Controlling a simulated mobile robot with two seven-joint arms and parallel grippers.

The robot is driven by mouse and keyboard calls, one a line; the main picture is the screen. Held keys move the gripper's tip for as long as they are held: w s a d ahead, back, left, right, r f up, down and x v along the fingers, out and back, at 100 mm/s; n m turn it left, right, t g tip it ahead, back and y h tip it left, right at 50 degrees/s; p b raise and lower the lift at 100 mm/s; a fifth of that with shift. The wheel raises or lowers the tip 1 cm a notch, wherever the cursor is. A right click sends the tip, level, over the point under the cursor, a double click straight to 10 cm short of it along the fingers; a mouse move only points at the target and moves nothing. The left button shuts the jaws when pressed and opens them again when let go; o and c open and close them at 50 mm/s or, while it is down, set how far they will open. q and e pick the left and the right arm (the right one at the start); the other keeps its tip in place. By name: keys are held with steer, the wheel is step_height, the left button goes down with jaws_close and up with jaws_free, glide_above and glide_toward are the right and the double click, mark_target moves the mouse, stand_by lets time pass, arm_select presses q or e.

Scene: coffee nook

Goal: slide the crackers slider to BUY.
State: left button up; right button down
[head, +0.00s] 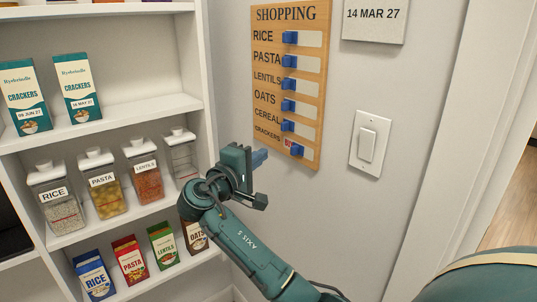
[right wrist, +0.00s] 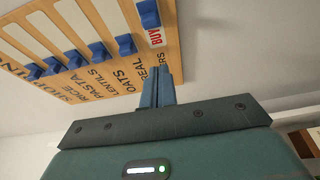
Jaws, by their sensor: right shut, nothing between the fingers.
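The wooden SHOPPING board (head: 263,75) hangs on the wall with a column of blue sliders. The crackers slider (head: 297,149) is in the bottom row, farther right than the others, with red BUY lettering uncovered at its left. My right gripper (head: 262,157) is shut and empty, left of the crackers slider. Its closed fingertips (right wrist: 160,70) point toward the board's lower end and appear apart from that slider. My left gripper is not in view.
The cereal slider (head: 287,125) is just above the crackers row. A light switch (head: 367,143) and a date card (head: 374,16) are on the wall to the right. A white shelf (head: 115,109) with boxes and jars stands at left.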

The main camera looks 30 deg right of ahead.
steer(key=v, duration=0.3)
steer(key=shift+s+a, duration=0.1)
steer(key=shift+a, duration=0.25)
steer(key=s+a+f+n+t+y, duration=0.25)
steer(key=f+y, duration=0.25)
steer(key=f, duration=0.7)
steer(key=s+a+f+n+t+y, duration=0.15)
steer(key=a+f+y, duration=0.3)
steer(key=f, duration=0.75)
steer(key=s+a+f+m+y, duration=0.3)
steer(key=s+a+f+y, duration=0.1)
steer(key=s, duration=0.6)
steer(key=s+a+f+m+y+p, duration=0.1)
steer(key=s+a+f+y, duration=0.3)
steer(key=s, duration=0.6)
steer(key=shift+f+m+g+y, duration=0.4)
steer(key=shift+f+m+y, duration=0.45)
steer(key=shift+y, duration=0.3)
